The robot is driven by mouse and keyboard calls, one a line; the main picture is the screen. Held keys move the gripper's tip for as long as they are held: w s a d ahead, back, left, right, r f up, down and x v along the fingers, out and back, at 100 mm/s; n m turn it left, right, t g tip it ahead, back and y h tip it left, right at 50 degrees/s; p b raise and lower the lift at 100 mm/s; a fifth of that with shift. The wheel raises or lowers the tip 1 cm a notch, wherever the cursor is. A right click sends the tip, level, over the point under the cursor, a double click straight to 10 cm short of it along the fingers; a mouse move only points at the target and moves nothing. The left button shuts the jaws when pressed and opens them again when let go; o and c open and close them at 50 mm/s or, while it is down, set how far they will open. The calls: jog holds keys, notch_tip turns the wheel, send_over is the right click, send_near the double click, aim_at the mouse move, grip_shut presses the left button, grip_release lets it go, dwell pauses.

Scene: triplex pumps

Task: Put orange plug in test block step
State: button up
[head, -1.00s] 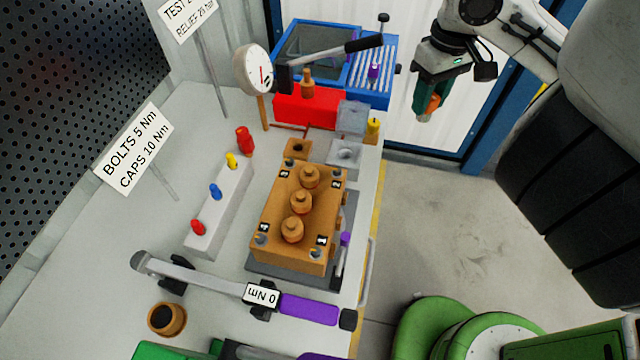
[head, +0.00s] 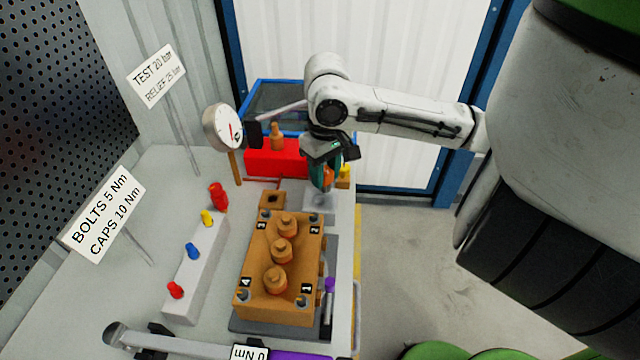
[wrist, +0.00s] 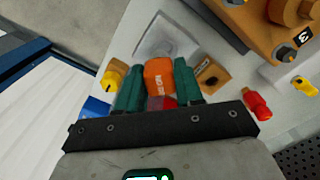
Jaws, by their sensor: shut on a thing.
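In the head view my gripper (head: 325,180) points down, with a sliver of the orange plug (head: 327,178) showing between the fingers. It is over a grey block (head: 318,205) at the bench's right side, which also shows in the wrist view (wrist: 150,40); I cannot tell whether the plug touches it. Gripper and plug partly hide the block's top.
A yellow plug (head: 345,170) is close right of my gripper. The orange pump body (head: 262,270) is in front; the red block (head: 262,160) and gauge (head: 222,127) are behind.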

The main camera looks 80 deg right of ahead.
jog(key=f, duration=0.1)
jog(key=w+f, duration=0.1)
jog(key=f, duration=0.1)
jog(key=shift+f, duration=0.7)
jog(key=shift+f, duration=0.15)
jog(key=o, duration=1)
jog(key=shift+o, duration=0.2)
notch_tip(320, 180, up, 12)
jog(key=shift+r+p, duration=0.2)
jog(key=shift+p, duration=0.15)
